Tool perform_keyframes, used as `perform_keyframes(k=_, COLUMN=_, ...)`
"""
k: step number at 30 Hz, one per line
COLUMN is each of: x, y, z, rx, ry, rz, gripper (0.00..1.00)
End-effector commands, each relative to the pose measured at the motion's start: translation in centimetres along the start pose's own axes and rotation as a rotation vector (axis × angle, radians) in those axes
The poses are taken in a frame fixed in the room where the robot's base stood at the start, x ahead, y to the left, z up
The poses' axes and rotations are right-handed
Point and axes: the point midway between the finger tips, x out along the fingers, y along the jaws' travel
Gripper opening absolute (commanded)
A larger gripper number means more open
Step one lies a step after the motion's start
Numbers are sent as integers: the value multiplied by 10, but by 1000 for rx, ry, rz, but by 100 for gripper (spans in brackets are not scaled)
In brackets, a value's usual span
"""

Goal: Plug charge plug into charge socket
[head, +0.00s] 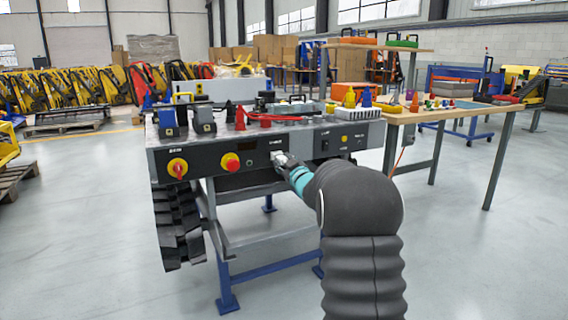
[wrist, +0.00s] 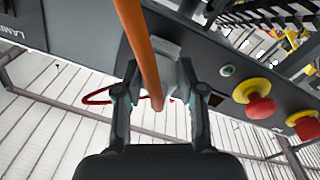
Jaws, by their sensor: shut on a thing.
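My gripper (head: 284,161) is at the front panel of the carrier (head: 230,150), right of the red knob. In the wrist view my gripper (wrist: 159,70) is shut on a light grey block, the charge plug (wrist: 173,62), with a finger on either side. A thick orange cable (wrist: 140,38) crosses in front of the plug. In the head view a small pale part of the plug (head: 277,156) shows against the panel. The charge socket is hidden behind the plug and gripper. I cannot tell whether the plug is seated in it or only close to it.
On the panel are a red knob on yellow (head: 178,168) and a red button on yellow (head: 229,162). Tools and cones crowd the carrier's top. A workbench (head: 440,118) stands to the right. The floor at left front is clear.

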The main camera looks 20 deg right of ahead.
Motion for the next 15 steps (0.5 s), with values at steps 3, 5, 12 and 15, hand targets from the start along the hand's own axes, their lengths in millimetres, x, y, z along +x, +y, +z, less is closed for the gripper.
perform_keyframes(k=3, x=2, y=0, z=0, rx=0, ry=0, rz=0, gripper=0)
perform_keyframes(k=5, x=2, y=0, z=0, rx=0, ry=0, rz=0, gripper=0)
perform_keyframes(k=12, x=6, y=0, z=0, rx=0, ry=0, rz=0, gripper=49)
perform_keyframes(k=15, x=6, y=0, z=0, rx=0, ry=0, rz=0, gripper=68)
